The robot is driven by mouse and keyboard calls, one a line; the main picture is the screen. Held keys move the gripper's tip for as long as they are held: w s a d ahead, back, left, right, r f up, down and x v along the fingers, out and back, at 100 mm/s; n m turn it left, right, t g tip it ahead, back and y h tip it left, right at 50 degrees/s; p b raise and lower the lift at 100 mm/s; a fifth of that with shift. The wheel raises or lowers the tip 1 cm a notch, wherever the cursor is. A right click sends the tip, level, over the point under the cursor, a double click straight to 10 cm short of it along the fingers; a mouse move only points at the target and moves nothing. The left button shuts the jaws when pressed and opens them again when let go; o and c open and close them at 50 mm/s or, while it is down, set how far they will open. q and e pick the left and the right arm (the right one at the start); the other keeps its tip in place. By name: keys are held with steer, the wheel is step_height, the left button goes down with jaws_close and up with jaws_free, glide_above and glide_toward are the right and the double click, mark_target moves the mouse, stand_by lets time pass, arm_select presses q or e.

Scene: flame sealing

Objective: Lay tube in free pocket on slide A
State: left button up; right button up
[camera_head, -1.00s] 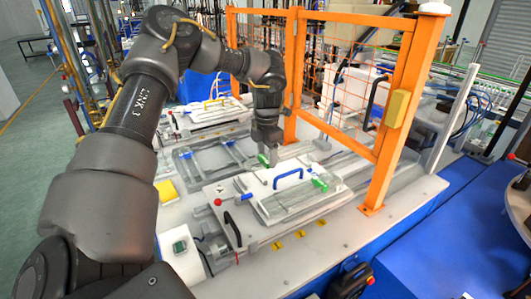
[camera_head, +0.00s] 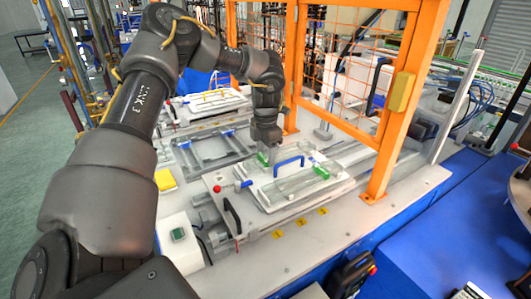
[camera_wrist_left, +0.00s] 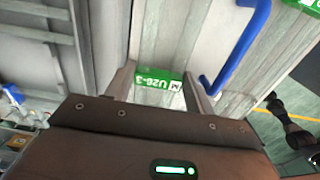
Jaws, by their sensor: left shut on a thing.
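My left gripper (camera_head: 266,157) is shut on a tube with a green label (camera_head: 262,158). In the left wrist view the label (camera_wrist_left: 160,88) reads "U20-3" upside down and sits between the two fingers. The gripper is over the left end of a pale slide plate (camera_head: 262,202) with a blue handle (camera_head: 290,162). Another green label (camera_head: 321,172) lies at the plate's right side; one also shows at the top right of the left wrist view (camera_wrist_left: 305,5). I cannot tell whether the held tube touches the plate. My right gripper is not in view.
An orange guard frame (camera_head: 391,130) with mesh stands close on the right of the slide. A red knob (camera_head: 217,188) and black handle (camera_head: 231,215) are at the slide's front left.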

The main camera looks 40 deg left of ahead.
arm_select(q)
steer(key=shift+f, duration=0.1)
steer(key=shift+f+b, duration=0.1)
steer(key=shift+b, duration=0.25)
stand_by(0.4)
steer(key=o, duration=1.1)
steer(key=shift+w+r, duration=0.1)
steer(key=shift+r, duration=0.4)
step_height(320, 180, up, 10)
steer(key=shift+f+b, duration=0.15)
steer(key=shift+b, duration=0.5)
